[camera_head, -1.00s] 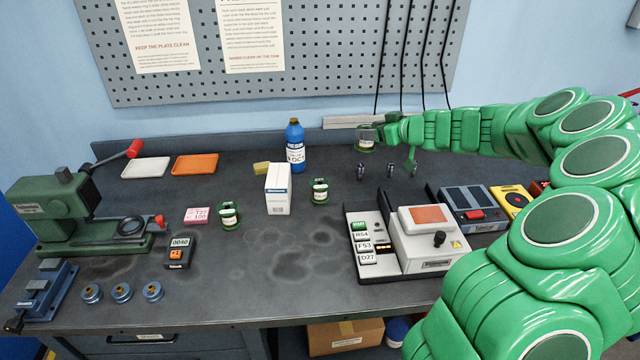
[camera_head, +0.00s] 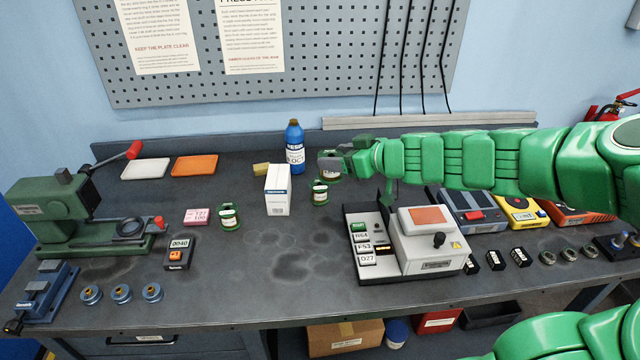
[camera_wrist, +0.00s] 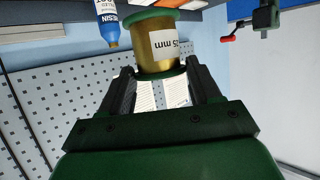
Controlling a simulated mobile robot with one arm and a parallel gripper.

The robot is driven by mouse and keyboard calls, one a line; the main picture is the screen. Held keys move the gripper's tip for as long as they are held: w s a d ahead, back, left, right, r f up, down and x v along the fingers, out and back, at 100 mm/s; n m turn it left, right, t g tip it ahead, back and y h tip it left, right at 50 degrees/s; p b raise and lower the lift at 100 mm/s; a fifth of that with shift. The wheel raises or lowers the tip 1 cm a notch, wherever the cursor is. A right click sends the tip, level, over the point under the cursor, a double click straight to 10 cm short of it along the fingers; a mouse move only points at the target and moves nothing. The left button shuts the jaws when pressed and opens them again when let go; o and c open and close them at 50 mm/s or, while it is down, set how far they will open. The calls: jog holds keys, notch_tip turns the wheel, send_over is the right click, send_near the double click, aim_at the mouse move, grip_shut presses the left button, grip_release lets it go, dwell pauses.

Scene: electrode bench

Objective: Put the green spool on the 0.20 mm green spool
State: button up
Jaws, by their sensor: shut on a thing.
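My gripper (camera_head: 343,158) is shut on a green-flanged spool (camera_head: 329,166) with a brass-coloured winding. In the wrist view this held spool (camera_wrist: 157,45) sits between the jaws, its white label partly readable as "25 mm" upside down. In the head view the held spool is in the air, just above and slightly right of a standing green spool (camera_head: 320,193) with a white label. Another green spool (camera_head: 229,216) stands further left on the bench. The labels of both standing spools are too small to read.
A white box (camera_head: 278,189) and a blue bottle (camera_head: 294,148) stand close left of my gripper. A grey and orange device (camera_head: 428,240) stands to the front right. A press (camera_head: 85,215) is at the left. The bench's front middle is clear.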

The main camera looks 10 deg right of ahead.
jog(key=shift+w+a+f, duration=0.2)
jog(key=shift+w+f, duration=1.5)
jog(key=shift+w, duration=0.6)
jog(key=shift+w+a+f, duration=0.15)
jog(key=shift+w+f, duration=1.55)
jog(key=shift+w, duration=0.65)
jog(key=shift+w+a+f, duration=0.2)
jog(key=shift+w+f, duration=1.5)
jog(key=shift+w, duration=0.6)
jog(key=shift+f, duration=1.35)
jog(key=shift+f, duration=0.1)
jog(key=o, duration=1.5)
jog(key=shift+s+d, duration=0.1)
jog(key=shift+s, duration=0.05)
jog(key=v, duration=0.7)
